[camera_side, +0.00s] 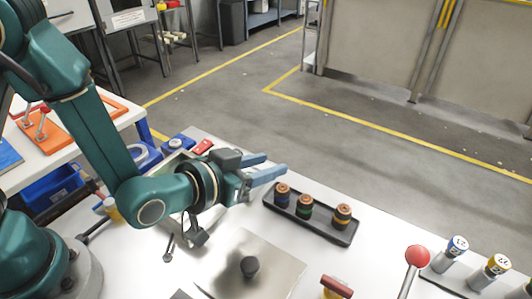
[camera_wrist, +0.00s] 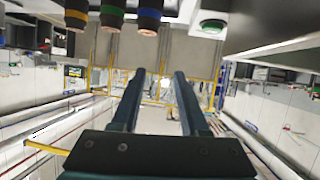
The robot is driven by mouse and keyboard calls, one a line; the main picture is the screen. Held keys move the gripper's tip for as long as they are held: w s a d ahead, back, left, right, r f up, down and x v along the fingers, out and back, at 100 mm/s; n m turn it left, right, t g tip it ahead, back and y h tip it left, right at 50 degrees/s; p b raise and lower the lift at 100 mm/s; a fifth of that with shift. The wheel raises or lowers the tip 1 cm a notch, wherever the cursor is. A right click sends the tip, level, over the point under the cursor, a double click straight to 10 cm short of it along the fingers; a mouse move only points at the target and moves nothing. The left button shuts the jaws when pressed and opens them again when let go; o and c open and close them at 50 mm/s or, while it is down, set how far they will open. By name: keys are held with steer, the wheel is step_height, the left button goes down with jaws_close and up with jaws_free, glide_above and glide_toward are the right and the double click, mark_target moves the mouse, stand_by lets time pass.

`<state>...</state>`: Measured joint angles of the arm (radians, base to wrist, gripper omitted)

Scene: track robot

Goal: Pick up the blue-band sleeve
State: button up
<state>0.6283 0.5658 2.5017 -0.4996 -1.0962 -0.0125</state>
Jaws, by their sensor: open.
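The blue-band sleeve (camera_side: 282,195) is a dark upright cylinder with an orange-brown top, at the left end of a black tray (camera_side: 325,233). In the wrist view, which looks upside down, the blue-band sleeve (camera_wrist: 149,15) is at the top, cut by the frame edge. My gripper (camera_side: 276,163) is open and empty, its fingers roughly level and pointing right, apart from the sleeve and above and behind it in the side view. My gripper (camera_wrist: 160,74) shows both fingers apart in the wrist view, with nothing between them.
The green-band sleeve (camera_side: 305,207) and yellow-band sleeve (camera_side: 342,215) share the tray. A red-ball lever (camera_side: 417,256) and metal cylinders with blue (camera_side: 457,244) and yellow (camera_side: 498,264) tops stand at right.

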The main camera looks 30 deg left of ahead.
mark_target(281, 189)
steer(key=shift+m+g+h, duration=0.3)
steer(key=shift+m+g, duration=0.2)
steer(key=s+f, duration=0.1)
steer(key=s+d+f, duration=0.1)
steer(key=f, duration=0.1)
steer(key=shift+d+f, duration=0.15)
steer(key=shift+f, duration=0.15)
steer(key=shift+d+f, duration=0.15)
steer(key=shift+d, duration=0.05)
steer(key=shift+x, duration=2.35)
jaws_close()
